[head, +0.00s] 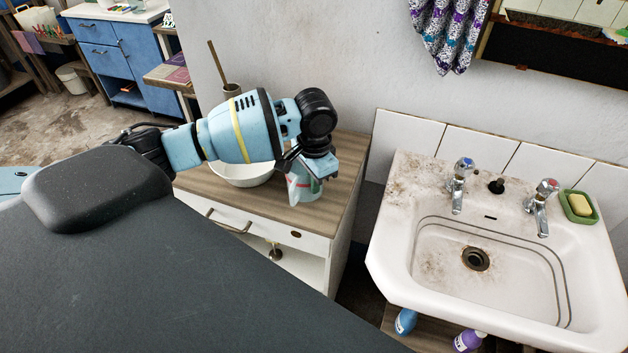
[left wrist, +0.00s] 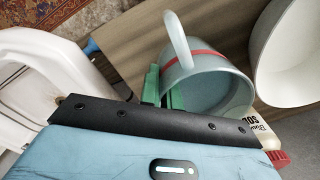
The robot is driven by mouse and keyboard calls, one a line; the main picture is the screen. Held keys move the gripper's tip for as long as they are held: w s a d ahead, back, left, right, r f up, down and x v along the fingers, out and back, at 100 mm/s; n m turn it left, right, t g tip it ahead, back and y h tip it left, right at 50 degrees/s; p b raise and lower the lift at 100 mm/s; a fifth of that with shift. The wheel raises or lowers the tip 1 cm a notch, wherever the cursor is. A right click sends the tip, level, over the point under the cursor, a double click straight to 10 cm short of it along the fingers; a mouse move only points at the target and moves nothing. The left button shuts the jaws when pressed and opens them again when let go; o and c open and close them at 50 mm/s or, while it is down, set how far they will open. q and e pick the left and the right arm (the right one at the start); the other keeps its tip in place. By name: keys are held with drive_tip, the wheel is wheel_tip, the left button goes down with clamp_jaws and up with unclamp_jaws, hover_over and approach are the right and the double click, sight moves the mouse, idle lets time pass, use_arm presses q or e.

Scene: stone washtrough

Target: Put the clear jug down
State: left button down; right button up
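My right gripper is not in view.
A white bowl (head: 243,174) stands just left of the jug, and a brown pot (head: 231,91) with a stick stands behind. A bottle with a red cap (left wrist: 279,158) is near the jug. The stained sink (head: 420,265) is to the right.

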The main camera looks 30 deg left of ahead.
use_arm(q)
drive_tip(key=c, duration=2)
unclamp_jaws()
drive_tip(key=o, duration=0.4)
drive_tip(key=shift+f, duration=0.1)
